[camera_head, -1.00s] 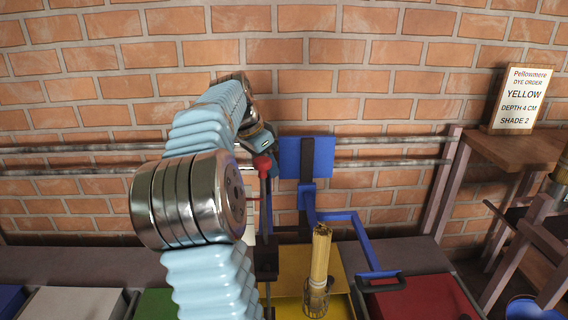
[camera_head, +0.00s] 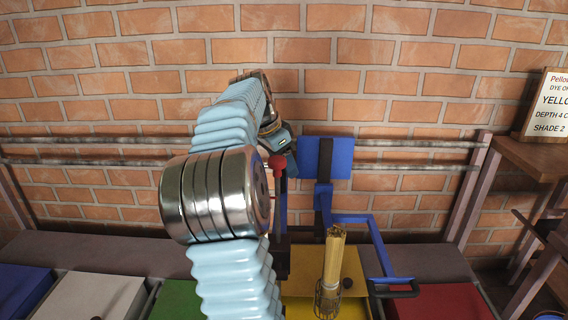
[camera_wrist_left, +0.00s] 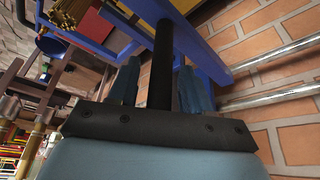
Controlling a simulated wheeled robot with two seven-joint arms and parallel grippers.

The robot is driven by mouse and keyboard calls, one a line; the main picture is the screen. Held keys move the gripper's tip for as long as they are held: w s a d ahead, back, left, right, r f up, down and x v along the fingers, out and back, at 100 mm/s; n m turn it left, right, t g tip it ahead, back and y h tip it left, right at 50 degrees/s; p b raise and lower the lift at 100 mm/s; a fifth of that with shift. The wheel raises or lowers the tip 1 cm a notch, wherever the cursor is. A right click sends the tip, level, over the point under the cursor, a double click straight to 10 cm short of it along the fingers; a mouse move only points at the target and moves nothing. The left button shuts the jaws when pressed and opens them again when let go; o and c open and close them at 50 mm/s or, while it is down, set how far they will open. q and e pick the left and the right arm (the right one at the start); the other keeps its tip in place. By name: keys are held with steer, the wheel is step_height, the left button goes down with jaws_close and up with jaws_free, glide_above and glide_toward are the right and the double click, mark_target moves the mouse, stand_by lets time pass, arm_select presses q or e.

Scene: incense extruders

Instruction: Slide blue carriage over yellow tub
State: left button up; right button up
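The blue carriage (camera_head: 340,158) is on the wall rails, a flat panel with a dark upright strip and a blue arm down to a black handle (camera_head: 395,290). It is behind the yellow tub (camera_head: 300,284), its arm reaching toward the tub's right side. A wire basket of yellow sticks (camera_head: 332,265) is over the tub; its attachment is unclear. My left gripper (camera_head: 285,150) is left of the panel, beside a red knob (camera_head: 278,161). In the left wrist view a black bar (camera_wrist_left: 161,65) is between the spread fingers, gaps at both sides. My right gripper is not in view.
Green (camera_head: 178,298), white (camera_head: 95,296) and blue (camera_head: 22,288) tubs are to the left; a red tub (camera_head: 438,302) is to the right. A sign reading yellow (camera_head: 548,105) stands on a wooden shelf. My left arm hides part of the rails.

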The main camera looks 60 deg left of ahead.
arm_select(q)
steer(key=p+v, duration=0.3)
steer(key=v, duration=1)
steer(key=shift+r+p, duration=0.3)
steer(key=shift+r, duration=0.15)
